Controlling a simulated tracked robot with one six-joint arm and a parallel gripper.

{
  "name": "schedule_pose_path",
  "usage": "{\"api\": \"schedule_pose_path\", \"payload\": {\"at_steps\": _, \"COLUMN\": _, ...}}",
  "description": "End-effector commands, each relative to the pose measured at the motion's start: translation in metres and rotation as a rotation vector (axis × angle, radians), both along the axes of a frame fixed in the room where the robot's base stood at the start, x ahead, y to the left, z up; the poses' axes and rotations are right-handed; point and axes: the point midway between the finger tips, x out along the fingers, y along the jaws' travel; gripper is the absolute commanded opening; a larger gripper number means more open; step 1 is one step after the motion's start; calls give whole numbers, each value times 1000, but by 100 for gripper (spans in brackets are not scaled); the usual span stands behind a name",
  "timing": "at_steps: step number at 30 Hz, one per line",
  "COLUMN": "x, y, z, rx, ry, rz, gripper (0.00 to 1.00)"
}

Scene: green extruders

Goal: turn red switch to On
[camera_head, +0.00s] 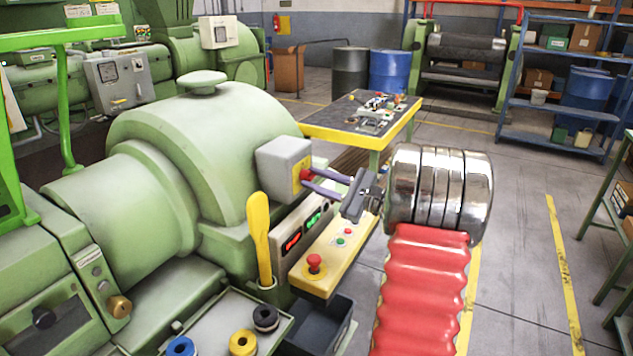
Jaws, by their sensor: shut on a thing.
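The red switch (304,174) sits on a yellow plate on the right face of a grey box (278,163) mounted on the green extruder (195,135). Only a small part of the switch shows, and its On or Off position is too small to read. My gripper (309,180) reaches in from the right, its two purple fingers at the yellow plate. The fingers are shut on the red switch and partly hide it.
Below the box, a panel has a red-lit rocker (292,242) and a green-lit rocker (314,218). A yellow console (330,262) carries a red mushroom button (314,263). A yellow paddle (259,235) stands left. A workbench (350,128) is behind; open floor lies right.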

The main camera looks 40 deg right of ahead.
Motion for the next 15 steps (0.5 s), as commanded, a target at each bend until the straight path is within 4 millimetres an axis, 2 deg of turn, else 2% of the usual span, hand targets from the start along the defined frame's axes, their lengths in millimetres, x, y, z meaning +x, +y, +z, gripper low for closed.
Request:
{"api": "schedule_pose_path", "payload": {"at_steps": 1, "x": 0, "y": 3, "z": -6, "rx": 6, "ry": 11, "rz": 7, "gripper": 4}}
{"api": "schedule_pose_path", "payload": {"at_steps": 4, "x": 0, "y": 3, "z": -6, "rx": 6, "ry": 11, "rz": 7, "gripper": 4}}
{"api": "schedule_pose_path", "payload": {"at_steps": 5, "x": 0, "y": 3, "z": -6, "rx": 6, "ry": 11, "rz": 7, "gripper": 27}}
{"api": "schedule_pose_path", "payload": {"at_steps": 12, "x": 0, "y": 2, "z": -4, "rx": 2, "ry": 7, "rz": 5, "gripper": 44}}
{"api": "schedule_pose_path", "payload": {"at_steps": 15, "x": 1, "y": 2, "z": -3, "rx": 1, "ry": 5, "rz": 5, "gripper": 44}}
